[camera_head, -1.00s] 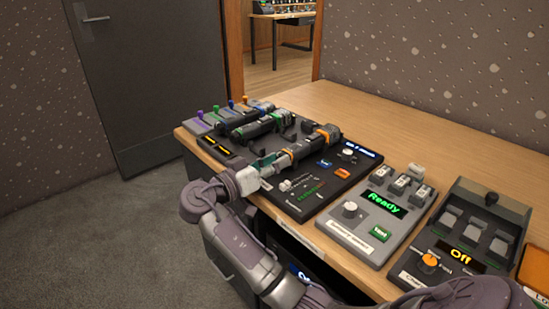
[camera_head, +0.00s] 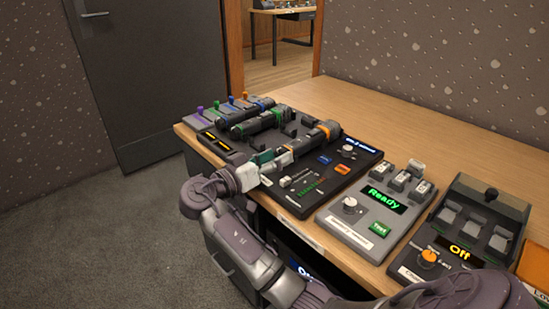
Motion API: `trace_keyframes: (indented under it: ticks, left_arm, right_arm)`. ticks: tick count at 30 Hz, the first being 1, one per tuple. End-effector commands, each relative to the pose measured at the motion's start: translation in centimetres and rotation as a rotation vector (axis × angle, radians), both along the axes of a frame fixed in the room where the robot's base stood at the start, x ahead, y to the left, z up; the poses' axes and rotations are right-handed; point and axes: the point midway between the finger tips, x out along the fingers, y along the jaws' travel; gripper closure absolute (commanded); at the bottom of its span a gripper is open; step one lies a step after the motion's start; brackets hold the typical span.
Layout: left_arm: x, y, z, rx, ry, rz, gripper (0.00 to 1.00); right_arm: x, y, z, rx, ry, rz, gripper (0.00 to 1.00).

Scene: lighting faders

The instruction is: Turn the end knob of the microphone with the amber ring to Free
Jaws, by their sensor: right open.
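The microphone with the amber ring (camera_head: 326,133) lies on the dark board (camera_head: 340,178), its body slanting toward the near left edge. Its near end is partly hidden by my right gripper (camera_head: 275,160). My right gripper is open at that near end, with its pale fingers close to the end knob. I cannot tell whether the fingers touch it, and the knob's setting is too small to read. My left gripper is not in view.
A microphone with a green band (camera_head: 239,128) lies further left, beside another with a blue band (camera_head: 257,105). Coloured faders stand behind them. A grey "Ready" panel (camera_head: 345,227) and an "Off" panel (camera_head: 452,262) stand to the right. The back of the table (camera_head: 400,120) is clear.

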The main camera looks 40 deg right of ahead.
Motion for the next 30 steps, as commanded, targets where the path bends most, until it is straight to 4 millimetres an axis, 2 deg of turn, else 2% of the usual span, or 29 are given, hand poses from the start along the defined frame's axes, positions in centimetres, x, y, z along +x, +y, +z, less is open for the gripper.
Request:
trace_keyframes:
  ticks: [5,15,18,24,30]
  left_arm:
    - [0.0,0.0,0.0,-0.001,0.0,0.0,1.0]
    - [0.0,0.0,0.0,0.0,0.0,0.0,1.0]
    - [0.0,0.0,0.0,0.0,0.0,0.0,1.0]
    - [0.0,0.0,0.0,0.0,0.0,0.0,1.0]
    - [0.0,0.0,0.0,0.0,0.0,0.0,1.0]
  right_arm:
    - [-0.1,1.6,0.0,0.002,0.0,0.002,0.38]
    - [-0.6,8.7,0.0,0.004,0.001,0.004,0.38]
    - [-0.8,10.3,0.0,0.003,0.001,0.002,0.38]
    - [-0.9,11.9,0.0,0.0,0.0,0.001,0.38]
    - [-0.9,12.0,0.0,0.0,0.0,0.0,0.38]
